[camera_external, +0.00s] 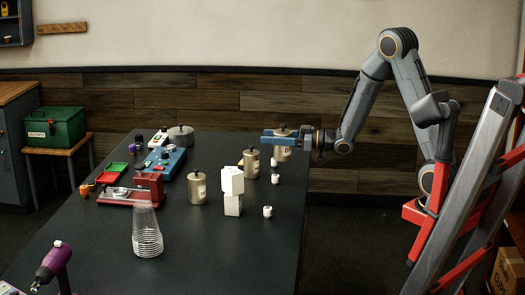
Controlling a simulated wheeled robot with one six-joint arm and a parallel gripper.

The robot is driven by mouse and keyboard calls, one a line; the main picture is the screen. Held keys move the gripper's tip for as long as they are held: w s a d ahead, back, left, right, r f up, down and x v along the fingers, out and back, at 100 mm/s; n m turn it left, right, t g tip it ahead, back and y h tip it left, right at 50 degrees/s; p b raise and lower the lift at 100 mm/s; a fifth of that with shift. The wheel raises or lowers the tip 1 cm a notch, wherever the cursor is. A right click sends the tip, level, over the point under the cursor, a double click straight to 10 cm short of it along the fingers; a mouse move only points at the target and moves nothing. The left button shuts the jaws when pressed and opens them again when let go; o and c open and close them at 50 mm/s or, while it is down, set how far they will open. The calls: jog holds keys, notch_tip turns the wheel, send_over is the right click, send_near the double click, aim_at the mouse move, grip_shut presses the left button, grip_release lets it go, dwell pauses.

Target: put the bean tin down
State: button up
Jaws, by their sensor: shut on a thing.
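My gripper (272,138), with blue fingers, is at the far right part of the dark table (220,265). It is shut around the upper part of a beige-metal bean tin (284,154) with a dark knob on its lid. The tin is upright and partly hidden by the fingers. I cannot tell whether its base touches the table. Two similar tins stand upright on the table: one (251,166) just left of the held tin, and one (197,190) nearer the middle.
White boxes (232,181) are stacked near the middle, with small white items (267,211) to their right. Clear stacked cups (147,235) stand in front. Red and blue equipment (150,187) fills the left side. A ladder (470,190) stands at right. The front right tabletop is clear.

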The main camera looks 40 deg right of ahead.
aim_at(275, 152)
jog(key=shift+n+g+y, duration=0.3)
jog(key=shift+y, duration=0.1)
jog(key=a+f, duration=0.1)
jog(key=f, duration=0.1)
jog(key=a+f, duration=0.1)
jog(key=f, duration=0.1)
jog(key=shift+a, duration=0.1)
jog(key=shift+f, duration=0.5)
jog(key=shift+f+p, duration=1.3)
jog(key=shift+f, duration=3.5)
jog(key=shift+f, duration=0.2)
jog(key=o, duration=1.2)
